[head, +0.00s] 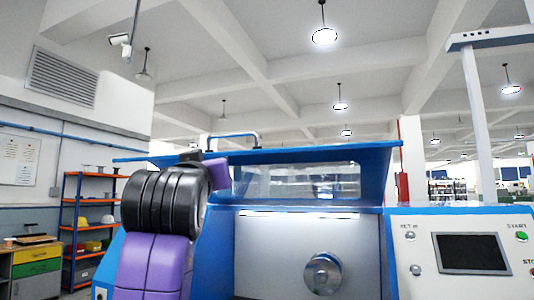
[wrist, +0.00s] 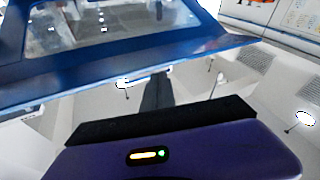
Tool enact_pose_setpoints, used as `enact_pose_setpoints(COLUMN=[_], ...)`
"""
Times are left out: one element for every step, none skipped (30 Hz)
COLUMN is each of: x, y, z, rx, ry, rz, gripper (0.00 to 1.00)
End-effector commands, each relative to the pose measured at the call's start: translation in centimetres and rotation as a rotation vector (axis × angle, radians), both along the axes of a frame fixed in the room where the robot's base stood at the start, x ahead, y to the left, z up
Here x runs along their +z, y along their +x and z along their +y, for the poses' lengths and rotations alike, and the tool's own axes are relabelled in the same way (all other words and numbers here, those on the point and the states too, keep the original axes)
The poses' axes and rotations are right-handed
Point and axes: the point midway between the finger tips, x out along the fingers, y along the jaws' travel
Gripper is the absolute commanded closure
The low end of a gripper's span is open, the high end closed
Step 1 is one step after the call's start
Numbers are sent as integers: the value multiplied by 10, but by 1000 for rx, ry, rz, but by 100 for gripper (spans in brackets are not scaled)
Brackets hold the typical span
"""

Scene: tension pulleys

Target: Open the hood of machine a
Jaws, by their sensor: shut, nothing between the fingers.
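Machine a is the blue machine in the head view, and its blue hood (head: 290,155) stands raised and tilted, with a clear window (head: 300,181) in it. Below the hood the front is open, showing a pale inner wall and a round metal part (head: 322,273). The hood also fills the upper left of the wrist view (wrist: 130,62). My purple and black arm covers the hood's left part in the head view. My gripper's dark fingers (wrist: 156,88) are shut and empty close to the hood's edge in the wrist view. I cannot tell whether they touch it.
A tubular handle (head: 232,137) shows above the hood's top edge. A control panel (head: 470,253) with a dark screen and buttons is at the right. An orange shelf (head: 90,225) and a drawer cabinet (head: 35,262) stand at the left.

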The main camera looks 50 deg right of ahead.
Motion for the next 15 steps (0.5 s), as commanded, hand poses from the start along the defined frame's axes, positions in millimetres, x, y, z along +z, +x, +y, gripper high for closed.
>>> enact_pose_setpoints(x=[1, 5, 10, 15, 20, 26, 30, 34, 39, 42, 45, 48, 49, 50, 52], y=[-14, -23, -37, -47, -56, -67, -74, -81, -87, -91, -94, -95, -95, -94, -93], z=[-5, -10, -16, -21, -25, -29, -30, -31, -31, -31, -30, -30, -30, -31, -33], rx=[-65, -109, -165, -206, -241, -282, -307, -327, -348, -358, -365, -358, -352, -350, -349], ry=[-10, -18, -30, -41, -53, -68, -80, -90, -104, -111, -120, -119, -118, -115, -113], rz=[-37, -61, -93, -116, -138, -167, -187, -205, -228, -244, -261, -280, -289, -294, -296], gripper=[100, 100, 100, 100, 100, 100, 100, 100, 100, 100, 100, 100, 100, 100, 100])
